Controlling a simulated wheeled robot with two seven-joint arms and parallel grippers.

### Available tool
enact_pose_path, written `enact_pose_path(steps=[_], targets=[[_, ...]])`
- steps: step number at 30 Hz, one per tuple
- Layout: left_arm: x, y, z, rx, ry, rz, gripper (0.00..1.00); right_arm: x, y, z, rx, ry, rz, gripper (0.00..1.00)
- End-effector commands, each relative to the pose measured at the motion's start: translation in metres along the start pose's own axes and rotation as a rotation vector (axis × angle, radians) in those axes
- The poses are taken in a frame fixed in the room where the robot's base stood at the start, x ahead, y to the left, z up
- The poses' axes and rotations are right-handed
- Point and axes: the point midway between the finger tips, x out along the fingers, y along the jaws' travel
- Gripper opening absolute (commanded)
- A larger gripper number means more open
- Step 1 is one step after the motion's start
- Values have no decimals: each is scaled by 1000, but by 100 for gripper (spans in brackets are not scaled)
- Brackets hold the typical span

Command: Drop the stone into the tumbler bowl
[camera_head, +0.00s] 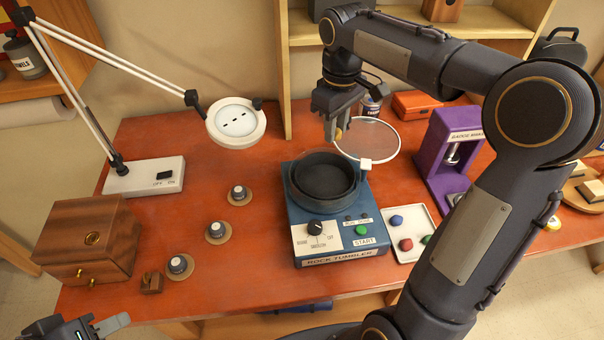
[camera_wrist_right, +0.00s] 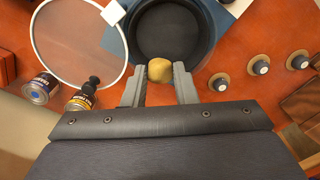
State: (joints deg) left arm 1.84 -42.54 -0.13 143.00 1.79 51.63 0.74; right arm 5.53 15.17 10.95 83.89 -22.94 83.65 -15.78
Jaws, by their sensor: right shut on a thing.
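The stone (camera_wrist_right: 160,71) is a small tan lump pinched between the fingertips of my right gripper (camera_wrist_right: 159,82) in the right wrist view. In the head view, my right gripper (camera_head: 334,124) points down above the back rim of the tumbler bowl, with the stone (camera_head: 338,134) just showing at its tips. The tumbler bowl (camera_head: 322,180) is dark, round and open on top of the blue rock tumbler (camera_head: 340,240). Its inside looks empty in the right wrist view (camera_wrist_right: 172,32). My left gripper (camera_head: 82,328) is at the bottom left, cut off by the frame edge.
A round clear lid (camera_head: 372,139) is swung open behind the bowl. Several knobs (camera_head: 216,231), a wooden box (camera_head: 90,240) and a lamp (camera_head: 236,122) are at left.

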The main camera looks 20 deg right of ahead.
Motion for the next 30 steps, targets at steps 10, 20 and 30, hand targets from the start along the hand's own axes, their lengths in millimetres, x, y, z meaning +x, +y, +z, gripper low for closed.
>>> enact_pose_path(steps=[10,20,30], targets=[[24,-11,12,0,-1,0,36,31,2,0,-1,-1,1,4],[47,-22,24,0,0,0,36,61,2,0,-1,1,1,4],[46,-21,24,0,0,0,36,60,2,0,-1,0,1,33]])
